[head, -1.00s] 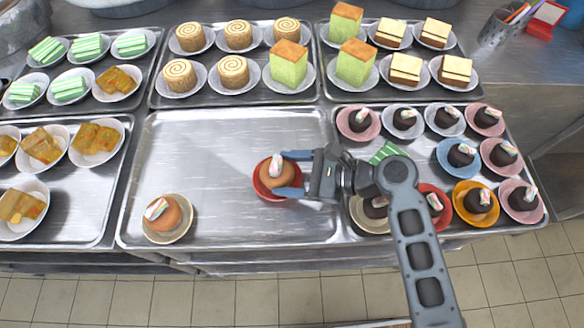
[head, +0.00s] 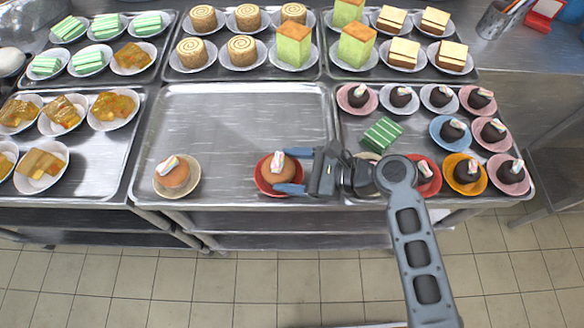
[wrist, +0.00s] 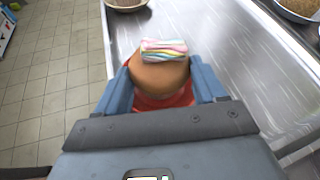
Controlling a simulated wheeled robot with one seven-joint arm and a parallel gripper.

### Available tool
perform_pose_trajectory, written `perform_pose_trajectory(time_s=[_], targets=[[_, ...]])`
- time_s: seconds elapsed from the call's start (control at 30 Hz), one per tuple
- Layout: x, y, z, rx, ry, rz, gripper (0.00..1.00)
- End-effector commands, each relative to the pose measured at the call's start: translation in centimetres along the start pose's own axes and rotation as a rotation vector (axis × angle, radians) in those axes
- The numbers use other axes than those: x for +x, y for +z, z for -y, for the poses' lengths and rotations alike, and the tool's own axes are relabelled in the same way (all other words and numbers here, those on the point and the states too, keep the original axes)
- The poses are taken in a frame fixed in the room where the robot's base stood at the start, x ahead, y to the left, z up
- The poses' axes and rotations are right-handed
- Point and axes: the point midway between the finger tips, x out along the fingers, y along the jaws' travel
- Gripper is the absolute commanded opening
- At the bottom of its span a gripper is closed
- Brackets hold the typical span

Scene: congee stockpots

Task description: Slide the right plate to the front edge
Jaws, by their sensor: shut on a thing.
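The right plate is a red plate (head: 263,186) holding a round brown cake (head: 277,172) with a striped piece on top. It lies in the front right of the middle tray (head: 235,110), by its front edge. My gripper (head: 288,174) reaches in from the right, its blue fingers around the cake. In the wrist view the fingers (wrist: 160,92) press on both sides of the cake (wrist: 160,75), with the red plate (wrist: 165,102) partly hidden below. The left plate (head: 179,187), beige with a similar cake, stands apart to the left, also near the front edge.
The right tray (head: 365,128) holds several chocolate cakes on coloured plates and a loose green striped block (head: 382,134); my arm passes over its front. The middle tray's back and centre are bare. Full trays stand behind and left. Tiled floor (head: 260,290) lies in front.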

Motion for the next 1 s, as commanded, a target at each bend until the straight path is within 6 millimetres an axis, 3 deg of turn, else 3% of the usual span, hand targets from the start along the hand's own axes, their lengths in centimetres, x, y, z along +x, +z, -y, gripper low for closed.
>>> perform_pose_trajectory(time_s=[0.27,0.3,0.57,0.87,1.0], targets=[[0.0,0.0,0.0,0.000,0.000,0.000,0.36],[0.0,0.0,0.0,0.000,0.000,0.000,0.73],[0.0,0.0,0.0,0.000,0.000,0.000,0.98],[-0.2,0.0,0.0,0.000,0.000,0.000,1.00],[-1.6,-0.1,0.0,0.000,-0.002,0.000,1.00]])
